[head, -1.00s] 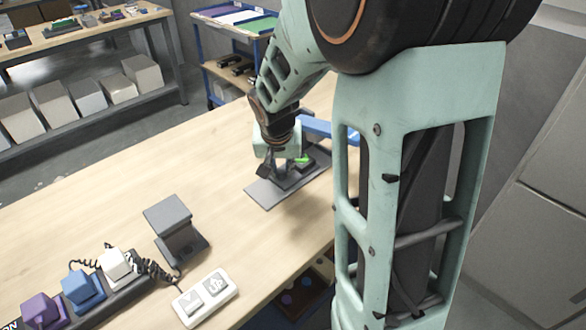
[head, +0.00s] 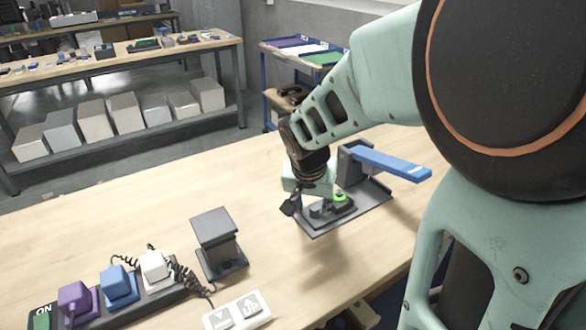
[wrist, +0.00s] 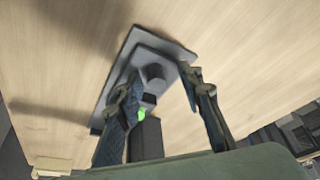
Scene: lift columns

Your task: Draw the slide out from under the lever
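A blue lever (head: 390,164) sticks out to the right from a grey post on a grey base plate (head: 368,208). The lever is raised above the plate. A dark grey slide (head: 345,210) with a round knob and a bright green part lies on the plate, left of and below the lever. My gripper (head: 306,205) is low over the knob end of the slide. In the wrist view its two fingers (wrist: 167,112) stand apart, with the knob (wrist: 153,73) showing between and beyond them. Contact with the slide cannot be made out.
A grey stand (head: 218,243) is left of the plate. A white two-button box (head: 237,312) and a strip with purple, blue and white plugs (head: 115,284) are at the front left.

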